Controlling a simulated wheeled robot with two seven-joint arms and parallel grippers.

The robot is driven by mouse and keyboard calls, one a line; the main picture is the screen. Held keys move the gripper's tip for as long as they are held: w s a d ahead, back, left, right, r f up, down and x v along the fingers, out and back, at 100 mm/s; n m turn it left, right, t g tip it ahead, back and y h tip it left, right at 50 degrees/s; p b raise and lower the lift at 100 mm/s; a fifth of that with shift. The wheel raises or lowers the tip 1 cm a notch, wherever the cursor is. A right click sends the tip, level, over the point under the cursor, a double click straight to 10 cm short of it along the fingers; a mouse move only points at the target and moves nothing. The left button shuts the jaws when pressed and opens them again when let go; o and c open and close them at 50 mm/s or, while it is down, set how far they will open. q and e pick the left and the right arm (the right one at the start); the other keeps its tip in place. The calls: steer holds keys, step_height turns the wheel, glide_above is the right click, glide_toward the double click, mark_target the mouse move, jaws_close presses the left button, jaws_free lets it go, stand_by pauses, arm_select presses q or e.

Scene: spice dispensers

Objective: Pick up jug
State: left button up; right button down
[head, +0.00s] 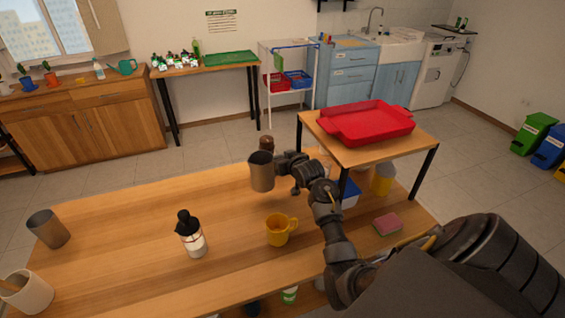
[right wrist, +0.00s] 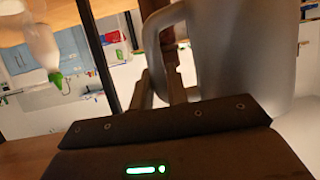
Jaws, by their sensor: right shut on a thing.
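A grey metal jug (head: 262,173) is upright near the far side of the wooden table in the head view. My right gripper (head: 281,168) is at its right side. In the right wrist view the jug (right wrist: 235,55) fills the upper right, with its handle at its left side. The fingers of my right gripper (right wrist: 161,88) are shut on the handle. I cannot tell whether the jug's base touches the table. My left gripper is not in view.
On the wooden table (head: 130,225) stand a yellow mug (head: 280,230), a dark-capped bottle (head: 190,235), a grey cup (head: 48,229) and a pale pot (head: 28,293). A pink sponge (head: 387,224) lies right. A red tray (head: 365,123) sits on a side table.

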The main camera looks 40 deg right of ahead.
steer(key=s+a+r, duration=0.5)
steer(key=s, duration=0.3)
steer(key=shift+s+a+r+b, duration=0.2)
steer(key=shift+r+b, duration=0.1)
steer(key=shift+b, duration=0.05)
steer(key=shift+s, duration=0.1)
steer(key=shift+a+r, duration=0.1)
